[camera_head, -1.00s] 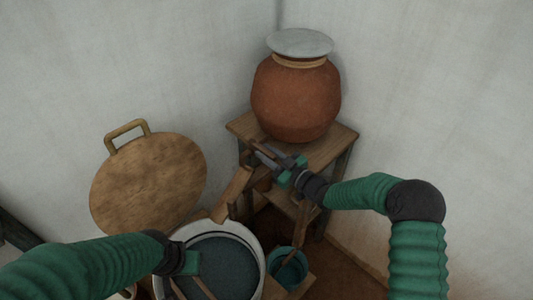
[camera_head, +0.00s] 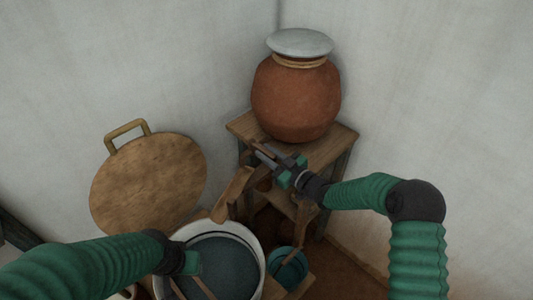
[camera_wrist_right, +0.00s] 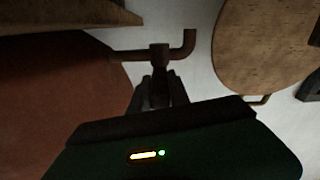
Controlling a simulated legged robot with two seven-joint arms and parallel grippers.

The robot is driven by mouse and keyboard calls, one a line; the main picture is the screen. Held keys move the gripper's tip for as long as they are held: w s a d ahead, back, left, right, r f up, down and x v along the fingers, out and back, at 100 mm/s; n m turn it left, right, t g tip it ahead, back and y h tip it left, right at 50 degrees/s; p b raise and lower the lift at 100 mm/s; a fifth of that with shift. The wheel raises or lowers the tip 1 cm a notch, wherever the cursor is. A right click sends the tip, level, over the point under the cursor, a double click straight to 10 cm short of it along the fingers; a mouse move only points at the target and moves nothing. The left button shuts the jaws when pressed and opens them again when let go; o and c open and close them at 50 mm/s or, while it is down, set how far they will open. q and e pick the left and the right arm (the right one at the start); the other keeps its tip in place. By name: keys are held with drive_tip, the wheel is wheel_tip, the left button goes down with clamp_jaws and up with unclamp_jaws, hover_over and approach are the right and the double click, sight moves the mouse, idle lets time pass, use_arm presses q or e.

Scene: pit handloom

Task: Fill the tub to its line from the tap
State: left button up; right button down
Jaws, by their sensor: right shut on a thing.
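A white-rimmed tub (camera_head: 258,238) stands at the bottom centre, with dark blue-grey liquid inside. In the right wrist view a dark tap (camera_wrist_right: 160,54) sticks out from the pot, with a bent end at right. My right gripper (camera_head: 264,153) is shut on the tap's handle, just below the pot; it also shows in the wrist view (camera_wrist_right: 158,92). My left gripper (camera_head: 190,263) is over the tub's left side; its fingers are unclear.
A wooden stand (camera_head: 340,137) carries the pot. A wooden piece (camera_head: 233,193) slopes between stand and tub. A small teal pot (camera_head: 287,268) with a stick stands right of the tub. A round wooden lid (camera_head: 148,180) leans on the wall behind.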

sight(251, 146)
drive_tip(key=shift+f, duration=0.1)
drive_tip(key=a+m+t+h+b, duration=0.1)
drive_tip(key=h, duration=0.1)
drive_tip(key=s+a+m+t+h+b, duration=0.1)
drive_tip(key=m+t+h, duration=0.1)
drive_tip(key=a+m+t+h+b, duration=0.1)
drive_tip(key=m+h+b, duration=0.1)
drive_tip(key=h, duration=0.1)
drive_tip(key=shift+s+a+f, duration=0.1)
drive_tip(key=shift+s+f, duration=0.05)
drive_tip(key=shift+s, duration=0.25)
drive_tip(key=m+h, duration=0.1)
drive_tip(key=a+m+t+h+b, duration=0.1)
drive_tip(key=h, duration=0.1)
drive_tip(key=shift+s+a+m+h, duration=0.15)
drive_tip(key=shift+m+h, duration=0.15)
drive_tip(key=shift+a+r+m+h, duration=0.1)
drive_tip(key=shift+a+m+h, duration=0.15)
drive_tip(key=shift+m+h, duration=0.45)
drive_tip(key=shift+a+r+m+h, duration=0.1)
drive_tip(key=shift+a+m+h, duration=0.25)
drive_tip(key=shift+h, duration=0.65)
drive_tip(key=shift+d, duration=0.1)
drive_tip(key=c, duration=1.2)
unclamp_jaws()
drive_tip(key=shift+c, duration=0.2)
